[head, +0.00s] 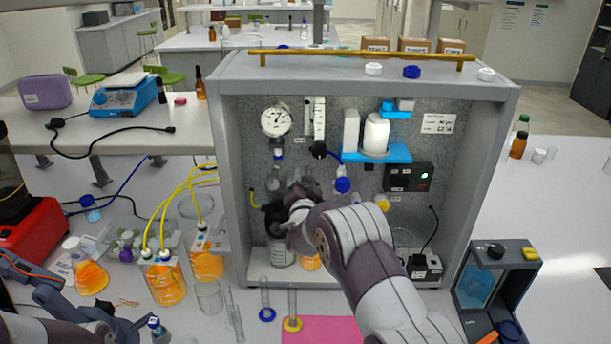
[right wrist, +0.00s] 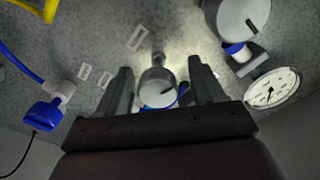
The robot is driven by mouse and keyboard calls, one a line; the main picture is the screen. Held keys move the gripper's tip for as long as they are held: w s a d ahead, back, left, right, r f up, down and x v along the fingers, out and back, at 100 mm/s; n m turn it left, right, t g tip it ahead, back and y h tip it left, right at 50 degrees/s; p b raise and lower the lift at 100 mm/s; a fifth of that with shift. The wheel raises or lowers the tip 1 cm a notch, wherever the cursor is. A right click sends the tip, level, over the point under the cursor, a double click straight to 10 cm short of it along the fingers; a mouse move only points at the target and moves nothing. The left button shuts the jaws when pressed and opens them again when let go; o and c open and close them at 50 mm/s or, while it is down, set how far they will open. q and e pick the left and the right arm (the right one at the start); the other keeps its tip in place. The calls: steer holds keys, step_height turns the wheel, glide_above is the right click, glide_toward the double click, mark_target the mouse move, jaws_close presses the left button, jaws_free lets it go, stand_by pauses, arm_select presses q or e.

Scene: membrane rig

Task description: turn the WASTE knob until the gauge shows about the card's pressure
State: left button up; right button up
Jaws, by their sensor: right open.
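The grey rig cabinet (head: 232,170) holds a round white gauge (head: 276,120); it also shows at the right of the right wrist view (right wrist: 272,90). Its dark needle shows, but its numbers are too small to read. A white card (head: 438,123) is on the back panel at upper right; its writing is not clearly legible. My right gripper (right wrist: 162,85) is open, its fingers either side of a grey round knob (right wrist: 157,90) with a dark pointer mark. I cannot tell whether they touch it, nor read its label. My left gripper (head: 98,322) is at lower left, its jaws unclear.
Another larger grey round part (right wrist: 243,18) and a blue valve handle (right wrist: 43,114) are near my right gripper. Orange-filled bottles (head: 165,284) with yellow tubes stand left of the cabinet. Glass cylinders stand in front, by a pink mat (head: 320,331).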

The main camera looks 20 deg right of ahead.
steer(key=shift+s+d+r, duration=0.25)
steer(key=shift+s+d, duration=0.05)
steer(key=shift+d, duration=0.25)
steer(key=shift+w+a, duration=0.1)
steer(key=shift+c, duration=0.4)
steer(key=shift+w+a+f, duration=0.1)
steer(key=shift+w+f, duration=0.05)
steer(key=c, duration=0.5)
steer(key=shift+a, duration=0.1)
steer(key=c, duration=0.5)
arm_select(q)
steer(key=shift+s+d+r, duration=0.15)
steer(key=shift+s+d, duration=0.1)
